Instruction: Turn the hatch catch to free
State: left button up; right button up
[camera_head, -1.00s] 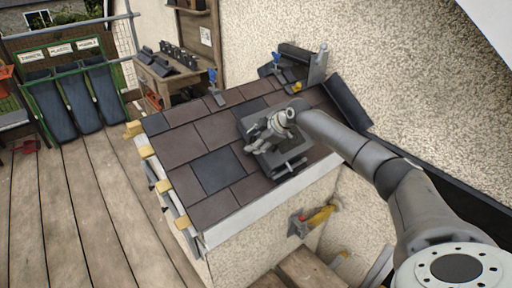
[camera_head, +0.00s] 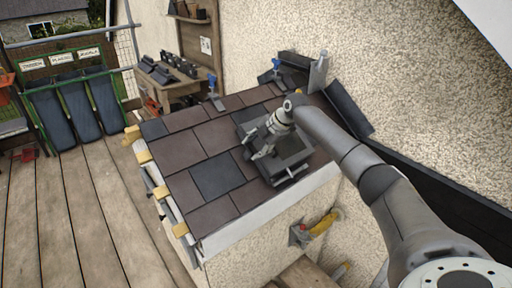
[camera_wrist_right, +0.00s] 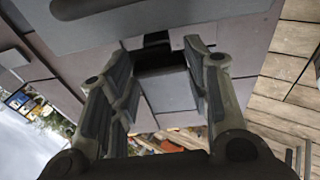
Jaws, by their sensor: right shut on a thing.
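The grey square hatch (camera_head: 294,148) sits on the tiled roof near its right side, with a bar along its front edge. My right gripper (camera_head: 256,152) reaches down over the hatch's left side. In the right wrist view a grey slab, apparently the hatch (camera_wrist_right: 170,28), spans the top. The fingers of my right gripper (camera_wrist_right: 155,62) stand apart there, closed on a small dark piece that looks like the catch (camera_wrist_right: 157,42). The catch is mostly hidden in the head view, and its turned position cannot be told. My left gripper is out of view.
Brown and dark tiles (camera_head: 217,175) cover the roof around the hatch. Blue-handled tools (camera_head: 213,88) stand along its upper edge. A pebbled wall (camera_head: 400,75) rises at the right. A yellow-handled tool (camera_head: 322,225) lies below the eave. Wooden decking (camera_head: 70,220) is clear at left.

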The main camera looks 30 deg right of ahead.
dwell(0.5)
jog(key=o, duration=1)
jog(key=v, duration=1.2)
jog(key=shift+a, duration=0.1)
